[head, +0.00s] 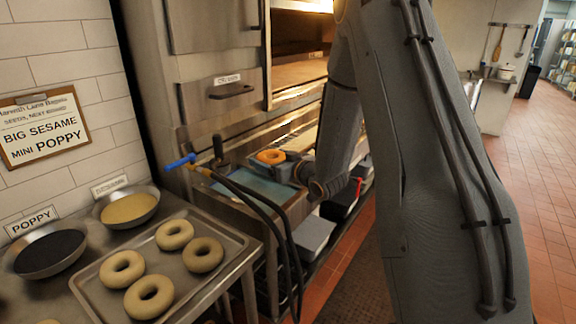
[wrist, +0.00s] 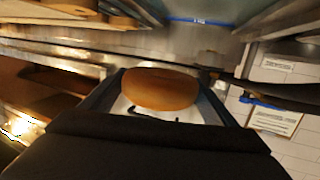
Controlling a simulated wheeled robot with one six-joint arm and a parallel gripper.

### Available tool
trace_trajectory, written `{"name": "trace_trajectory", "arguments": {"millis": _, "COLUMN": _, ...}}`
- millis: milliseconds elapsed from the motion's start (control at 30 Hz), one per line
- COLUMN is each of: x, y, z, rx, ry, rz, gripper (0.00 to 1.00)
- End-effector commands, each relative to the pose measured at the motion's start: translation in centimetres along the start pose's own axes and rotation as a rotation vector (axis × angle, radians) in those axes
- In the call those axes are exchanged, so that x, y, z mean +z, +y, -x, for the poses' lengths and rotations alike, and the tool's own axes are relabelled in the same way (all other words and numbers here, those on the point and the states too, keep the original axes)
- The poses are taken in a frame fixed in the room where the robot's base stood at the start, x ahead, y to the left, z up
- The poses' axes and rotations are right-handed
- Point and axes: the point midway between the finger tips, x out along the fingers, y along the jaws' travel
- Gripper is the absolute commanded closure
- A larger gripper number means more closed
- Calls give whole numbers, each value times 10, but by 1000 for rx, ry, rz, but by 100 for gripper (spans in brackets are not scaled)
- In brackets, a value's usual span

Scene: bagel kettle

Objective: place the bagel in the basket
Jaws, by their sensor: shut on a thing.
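An orange-brown bagel (wrist: 160,88) sits between the dark fingers of my gripper (wrist: 162,98) in the wrist view. The gripper is shut on it. An orange bagel (head: 271,157) also shows in the head view just above the far side of the kettle (head: 262,188), beside the end of my arm, and appears to be this one. The kettle holds blue water. My arm covers much of the area to its right, and the fingers are hard to make out in the head view. I cannot clearly identify the basket in either view.
A metal tray (head: 92,285) with several pale bagels lies at the lower left. Bowls of dark (head: 50,252) and yellow (head: 130,207) seeds stand behind it. A blue-handled hose (head: 180,161) and dark hoses hang by the kettle. Grey bins (head: 314,236) sit low beyond it.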

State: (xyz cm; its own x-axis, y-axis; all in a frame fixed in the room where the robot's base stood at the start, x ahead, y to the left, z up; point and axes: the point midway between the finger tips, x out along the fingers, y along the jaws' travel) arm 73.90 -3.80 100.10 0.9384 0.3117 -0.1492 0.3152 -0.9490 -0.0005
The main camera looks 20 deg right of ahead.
Motion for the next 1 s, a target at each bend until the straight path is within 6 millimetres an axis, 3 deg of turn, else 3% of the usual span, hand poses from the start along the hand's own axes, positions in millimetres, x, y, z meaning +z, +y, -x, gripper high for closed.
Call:
{"name": "trace_trajectory", "arguments": {"millis": 133, "x": 23, "y": 0, "z": -3, "rx": 0, "ry": -3, "rz": -2, "gripper": 43}}
{"name": "trace_trajectory", "arguments": {"millis": 367, "x": 38, "y": 0, "z": -6, "rx": 0, "ry": 0, "rz": 0, "gripper": 43}}
{"name": "trace_trajectory", "arguments": {"millis": 600, "x": 68, "y": 0, "z": -10, "rx": 0, "ry": -2, "rz": -1, "gripper": 43}}
{"name": "trace_trajectory", "arguments": {"millis": 1000, "x": 76, "y": 0, "z": -12, "rx": 1, "ry": 1, "rz": 0, "gripper": 43}}
